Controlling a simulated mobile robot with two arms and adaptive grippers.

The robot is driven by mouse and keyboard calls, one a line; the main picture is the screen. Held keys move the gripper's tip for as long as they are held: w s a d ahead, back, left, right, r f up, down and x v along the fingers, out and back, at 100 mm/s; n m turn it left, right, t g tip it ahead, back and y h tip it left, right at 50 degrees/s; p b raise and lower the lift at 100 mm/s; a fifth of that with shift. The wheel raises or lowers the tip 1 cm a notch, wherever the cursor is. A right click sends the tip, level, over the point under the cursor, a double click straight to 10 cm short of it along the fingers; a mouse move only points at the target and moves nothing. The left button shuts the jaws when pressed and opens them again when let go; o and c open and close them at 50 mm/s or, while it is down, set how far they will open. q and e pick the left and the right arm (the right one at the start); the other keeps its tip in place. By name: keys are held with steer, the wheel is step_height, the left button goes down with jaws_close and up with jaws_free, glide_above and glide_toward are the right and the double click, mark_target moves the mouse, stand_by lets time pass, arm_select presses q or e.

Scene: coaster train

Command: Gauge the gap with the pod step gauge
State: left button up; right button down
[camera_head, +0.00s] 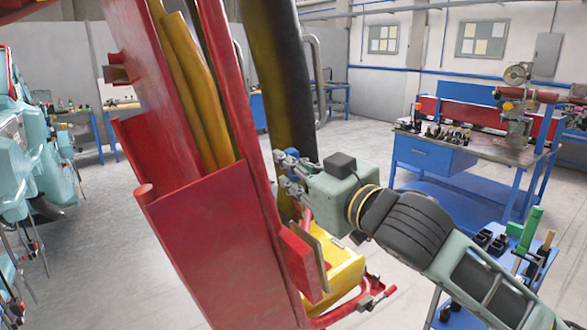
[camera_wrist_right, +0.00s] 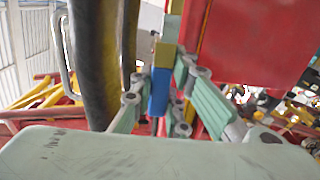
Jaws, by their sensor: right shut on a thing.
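My right gripper (camera_head: 288,172) reaches in from the right beside the red train body (camera_head: 220,235). In the right wrist view, its fingers (camera_wrist_right: 162,92) are shut on a small gauge with a blue grip (camera_wrist_right: 159,92) and a brass-coloured end (camera_wrist_right: 166,54). The gauge points away from the wrist, and its tip lies close to the edge of a red panel (camera_wrist_right: 250,42). I cannot tell whether it touches the panel or sits in a gap. In the head view the gauge is mostly hidden by the gripper. My left gripper is not in view.
A dark curved pad (camera_head: 280,75) stands beside the gripper. A yellow part (camera_head: 345,272) and a red bar (camera_head: 365,297) lie below it. A blue workbench (camera_head: 430,158) is at the back right, a tool cart (camera_head: 465,312) at lower right. Teal machinery (camera_head: 30,150) stands left.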

steer(key=f+b, duration=0.3)
steer(key=shift+w+d+f, duration=0.2)
steer(key=shift+d+f, duration=0.1)
steer(key=shift+d, duration=0.05)
steer(key=shift+r, duration=0.25)
steer(key=shift+p, duration=0.45)
steer(key=shift+d+f+b, duration=0.15)
steer(key=shift+f+b, duration=0.2)
steer(key=shift+f, duration=0.25)
steer(key=shift+w+d+f, duration=0.1)
steer(key=shift+f, duration=0.4)
steer(key=shift+w+d+f+b, duration=0.15)
steer(key=shift+f+b, duration=0.3)
steer(key=shift+f, duration=0.4)
steer(key=shift+w+d+f+b, duration=0.15)
steer(key=shift+f+b, duration=0.25)
steer(key=shift+f, duration=0.45)
steer(key=shift+d+f+b, duration=0.15)
steer(key=shift+f+b, duration=0.3)
steer(key=shift+f, duration=0.4)
stand_by(2.0)
steer(key=shift+p, duration=0.35)
stand_by(0.7)
